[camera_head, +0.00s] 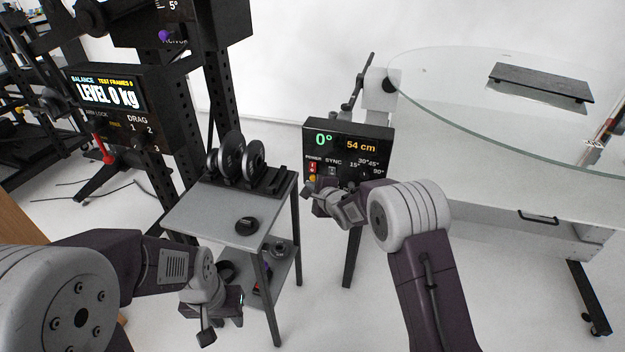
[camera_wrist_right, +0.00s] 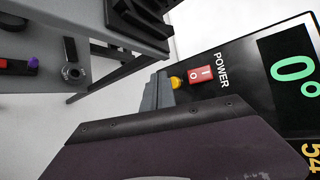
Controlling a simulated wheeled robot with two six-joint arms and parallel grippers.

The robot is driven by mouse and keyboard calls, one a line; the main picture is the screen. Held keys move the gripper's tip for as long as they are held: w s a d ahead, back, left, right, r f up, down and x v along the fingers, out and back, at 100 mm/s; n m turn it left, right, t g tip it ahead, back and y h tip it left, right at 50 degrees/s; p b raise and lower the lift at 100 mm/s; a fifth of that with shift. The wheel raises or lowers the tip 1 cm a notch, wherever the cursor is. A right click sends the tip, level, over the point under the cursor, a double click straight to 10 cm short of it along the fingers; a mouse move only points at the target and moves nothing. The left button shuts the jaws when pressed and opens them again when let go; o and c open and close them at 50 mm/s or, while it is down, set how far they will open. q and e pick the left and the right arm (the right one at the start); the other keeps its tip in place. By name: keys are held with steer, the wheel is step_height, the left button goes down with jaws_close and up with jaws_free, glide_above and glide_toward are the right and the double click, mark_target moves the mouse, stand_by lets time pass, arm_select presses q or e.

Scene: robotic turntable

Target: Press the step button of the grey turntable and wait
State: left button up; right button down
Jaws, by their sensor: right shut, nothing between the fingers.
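A black control box (camera_head: 350,150) shows a green 0° and an orange 54 cm, with knob or button labels below. A red POWER switch (camera_wrist_right: 201,76) and a yellow-orange button (camera_wrist_right: 177,82) sit on its face in the right wrist view. My right gripper (camera_head: 314,190) is shut and empty in front of the box's lower left. In the wrist view its grey fingertips (camera_wrist_right: 158,88) are beside the yellow button; contact cannot be told. The button's label is not readable. My left gripper (camera_head: 222,322) hangs at lower left, apart from the box, its fingers apparently spread.
A small grey table (camera_head: 215,212) left of the box holds black weight discs (camera_head: 240,160) and a dark round piece (camera_head: 246,226). A round glass top (camera_head: 450,85) with a dark plate (camera_head: 540,82) stands at right. A black rack displays LEVEL 0 kg.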

stand_by(0.7)
steer(key=shift+w+d+p, duration=0.15)
steer(key=shift+w+p, duration=0.25)
steer(key=shift+p, duration=0.2)
steer(key=shift+w+d+r+p, duration=0.1)
steer(key=shift+w+p, duration=0.25)
steer(key=shift+p, duration=0.15)
stand_by(0.6)
steer(key=shift+s+a, duration=0.2)
steer(key=shift+s, duration=0.55)
steer(key=s, duration=0.1)
steer(key=s+a, duration=0.1)
steer(key=s, duration=0.1)
steer(key=s+b, duration=0.1)
steer(key=shift+s+a, duration=0.3)
steer(key=shift+s, duration=0.1)
